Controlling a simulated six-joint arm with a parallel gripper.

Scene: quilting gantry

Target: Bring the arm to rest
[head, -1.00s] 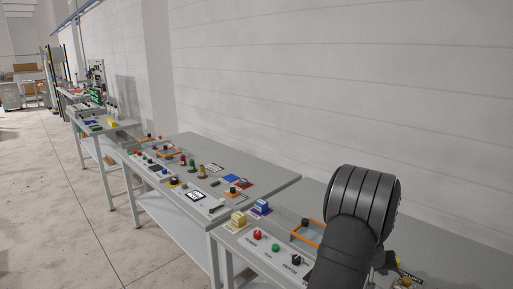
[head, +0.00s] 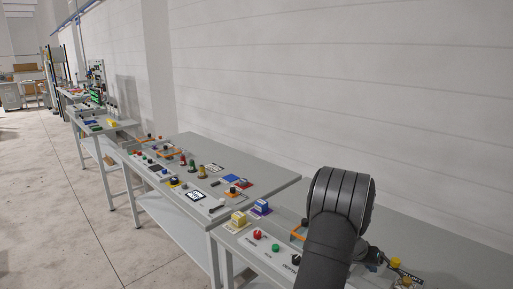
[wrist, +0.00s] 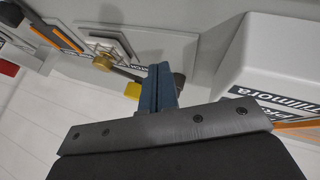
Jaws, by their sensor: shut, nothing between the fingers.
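My arm (head: 340,215) shows at the right of the head view as a thick dark grey link above the nearest table. My gripper (wrist: 162,88) shows in the wrist view as blue-grey fingers closed together, with nothing seen between them. In the head view the arm largely hides the gripper. The fingers stand in front of a black part and a yellow part (wrist: 133,90); I cannot tell whether they touch.
The nearest table's panel has a red button (head: 257,234), a green button (head: 276,248), a yellow block (head: 238,218) and a blue block (head: 261,207). A yellow knob (head: 395,262) is right of the arm. The wrist view shows a white labelled housing (wrist: 280,65) and a brass knob (wrist: 104,62).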

